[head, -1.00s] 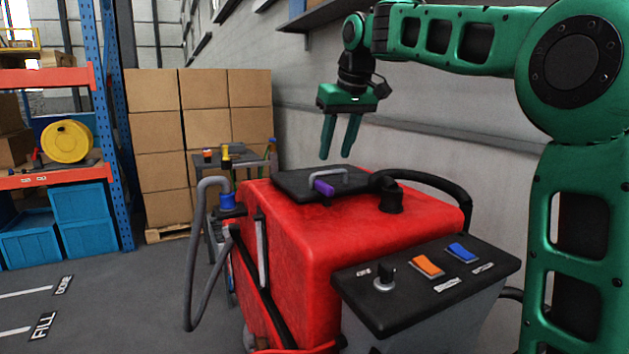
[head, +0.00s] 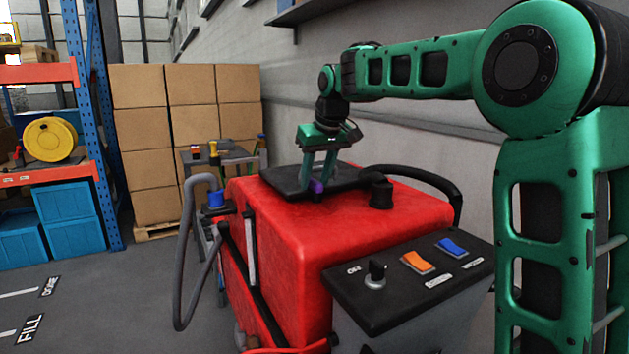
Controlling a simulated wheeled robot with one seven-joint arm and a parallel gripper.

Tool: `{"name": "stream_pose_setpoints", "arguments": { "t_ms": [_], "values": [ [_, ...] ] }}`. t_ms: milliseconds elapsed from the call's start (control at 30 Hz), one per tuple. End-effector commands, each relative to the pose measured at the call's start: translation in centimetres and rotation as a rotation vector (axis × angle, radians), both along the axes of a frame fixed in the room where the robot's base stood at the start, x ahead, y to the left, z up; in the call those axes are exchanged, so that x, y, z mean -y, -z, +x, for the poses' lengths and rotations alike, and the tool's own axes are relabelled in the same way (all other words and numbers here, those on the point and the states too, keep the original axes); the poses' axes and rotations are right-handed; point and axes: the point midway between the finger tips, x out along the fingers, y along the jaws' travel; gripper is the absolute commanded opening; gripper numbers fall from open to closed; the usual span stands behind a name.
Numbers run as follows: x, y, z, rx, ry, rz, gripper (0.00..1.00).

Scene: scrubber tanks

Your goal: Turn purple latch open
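The purple latch (head: 316,187) is a small block at the front edge of the black lid (head: 285,181) on top of the red scrubber tank (head: 330,226). My gripper (head: 315,186) is over the lid, pointing down, with its two green fingers low at the latch. The fingers are apart, and the latch shows between their tips. I cannot tell whether either finger touches it. The lid's grey handle is mostly hidden behind the fingers.
A black hose (head: 435,177) curves from a fitting (head: 381,192) right of the lid. A control panel (head: 405,275) with a knob and orange and blue switches is at the front. A wall stands close behind the tank. Cardboard boxes (head: 190,120) stand at the back left.

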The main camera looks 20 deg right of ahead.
Motion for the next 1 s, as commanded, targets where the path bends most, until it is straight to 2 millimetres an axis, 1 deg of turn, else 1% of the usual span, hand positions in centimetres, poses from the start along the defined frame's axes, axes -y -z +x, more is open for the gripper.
{"name": "stream_pose_setpoints", "arguments": {
  "t_ms": [200,233,267,300,367,400,733,867,1000],
  "values": [
    [0.01,0.05,0.02,0.000,0.000,0.000,0.37],
    [0.01,0.05,0.02,0.000,0.000,0.000,0.34],
    [0.01,0.04,0.02,0.000,0.000,0.000,0.27],
    [0.01,0.03,0.03,0.000,0.000,0.000,0.18],
    [0.01,0.03,0.03,0.000,0.000,0.000,0.03],
    [0.02,0.03,0.03,0.000,0.000,0.000,0.00],
    [0.12,0.01,0.04,0.000,-0.029,0.000,0.00],
    [0.16,0.00,0.06,0.001,-0.086,0.001,0.00],
    [0.17,0.05,0.08,0.000,-0.181,0.001,0.00]
  ]
}}
